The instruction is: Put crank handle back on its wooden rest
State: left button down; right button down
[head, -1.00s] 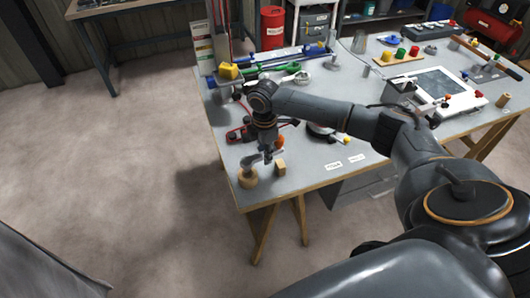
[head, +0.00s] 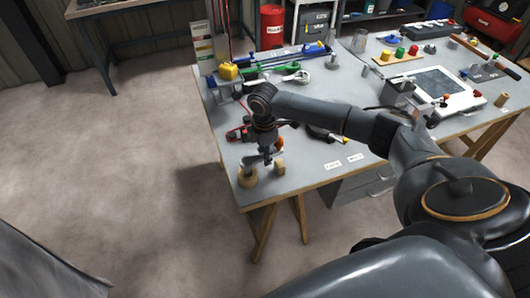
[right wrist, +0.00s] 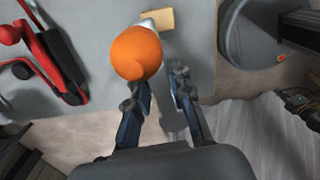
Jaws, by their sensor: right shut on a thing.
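The crank handle has an orange ball knob (right wrist: 136,53) and a grey metal arm. My right gripper (right wrist: 163,92) is shut on its metal part in the right wrist view, and the knob hides part of it. In the head view my right gripper (head: 267,158) points down over the near left corner of the workbench. Below it are a round wooden piece (head: 248,179) and a small wooden block (head: 280,167), seemingly the rest. The block also shows behind the knob in the right wrist view (right wrist: 160,18). I cannot tell if the crank touches the wood. My left gripper is not in view.
The workbench (head: 310,180) has its front edge close to the wooden pieces. A red tool (right wrist: 50,62) lies beside the crank. Bare floor lies left.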

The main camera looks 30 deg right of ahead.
jog(key=shift+f, duration=1.55)
dwell(1.3)
jog(key=shift+f, duration=0.3)
dwell(0.5)
jog(key=c, duration=1.1)
grip_release()
jog(key=shift+o, duration=0.4)
jog(key=o, duration=0.3)
jog(key=shift+r, duration=0.1)
